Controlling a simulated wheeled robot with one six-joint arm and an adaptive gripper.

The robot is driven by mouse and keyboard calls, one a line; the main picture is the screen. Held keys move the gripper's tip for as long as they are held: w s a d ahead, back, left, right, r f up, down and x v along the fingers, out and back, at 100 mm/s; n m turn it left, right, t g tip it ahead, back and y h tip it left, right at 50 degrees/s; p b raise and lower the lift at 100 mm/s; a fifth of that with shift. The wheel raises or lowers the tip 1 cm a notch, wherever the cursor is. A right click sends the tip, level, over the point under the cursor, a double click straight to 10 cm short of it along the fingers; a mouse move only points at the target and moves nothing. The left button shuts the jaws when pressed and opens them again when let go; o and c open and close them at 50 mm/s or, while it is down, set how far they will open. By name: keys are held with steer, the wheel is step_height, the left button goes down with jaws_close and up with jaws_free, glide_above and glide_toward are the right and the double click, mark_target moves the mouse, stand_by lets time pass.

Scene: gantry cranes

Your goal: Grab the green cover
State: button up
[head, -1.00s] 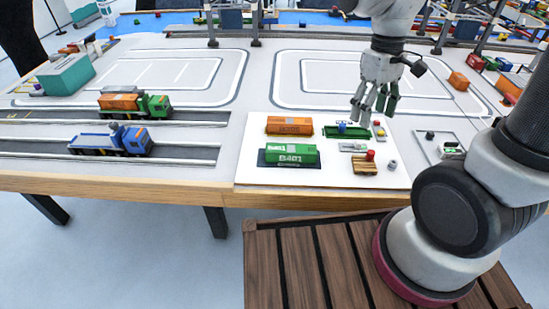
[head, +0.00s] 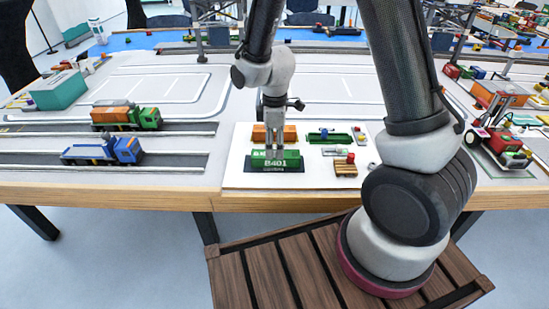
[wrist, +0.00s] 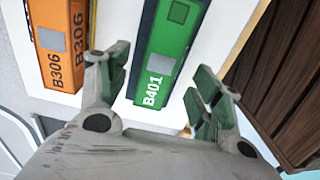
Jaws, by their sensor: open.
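The green cover (head: 284,159), marked B401, sits on a dark base on the white board (head: 237,160). In the wrist view the green cover (wrist: 167,50) lies ahead of my gripper (wrist: 158,86), lined up with the gap between the fingers. My gripper (head: 273,148) is open and empty, pointing down over the cover and hiding part of it in the head view. I cannot tell how far the fingertips are above it.
An orange block (head: 289,133), marked B306 in the wrist view (wrist: 60,45), lies beside the cover. A green tray (head: 330,138) and a small wooden pallet (head: 345,169) lie to its right. Toy trucks (head: 125,116) stand on the left track.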

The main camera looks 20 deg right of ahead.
step_height(320, 180, down, 5)
steer(key=shift+d+r, duration=0.15)
steer(key=c, duration=1.1)
steer(key=shift+r, duration=0.1)
